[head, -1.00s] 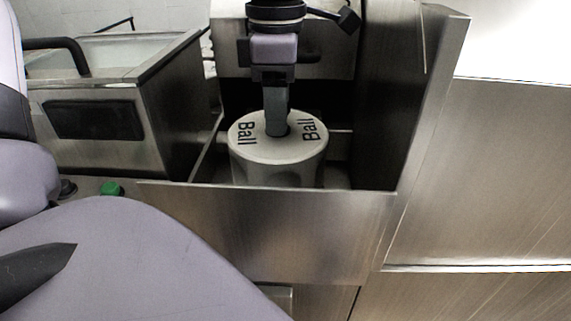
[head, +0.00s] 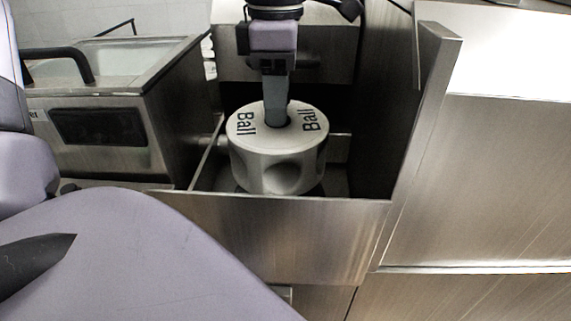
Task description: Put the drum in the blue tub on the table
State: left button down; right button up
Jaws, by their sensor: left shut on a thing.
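The drum (head: 275,160) is a pale grey round body with dimpled sides, a hole in its top and the word "Ball" printed twice. It is upright within an open metal bin (head: 275,240), behind the front wall. My left gripper (head: 277,112) points straight down from above and is shut on the drum at the hole in its top. The fingertips are hidden in the hole. Most of the drum's side shows above the bin's front edge. I see no blue tub and no table. My right gripper is not in view.
A metal box with a glass top and black handle (head: 100,110) stands to the left. Metal panels (head: 480,185) fill the right. The space above the bin's front edge is open.

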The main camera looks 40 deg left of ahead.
aim_at(276, 132)
pick_arm(q)
jog(key=shift+s+d+r+p, duration=0.1)
jog(key=shift+r+p, duration=0.1)
jog(key=shift+r, duration=0.45)
jog(key=shift+s+d+r+p, duration=0.1)
jog(key=shift+s+r+p, duration=0.1)
jog(key=shift+r, duration=0.5)
jog(key=shift+s+d+r+p, duration=0.1)
jog(key=shift+r+p, duration=0.1)
jog(key=shift+r, duration=0.45)
notch_tip(276, 132, up, 8)
jog(key=s+d, duration=0.1)
jog(key=shift+s+f, duration=0.15)
jog(key=shift+f, duration=0.05)
jog(key=shift+d, duration=0.1)
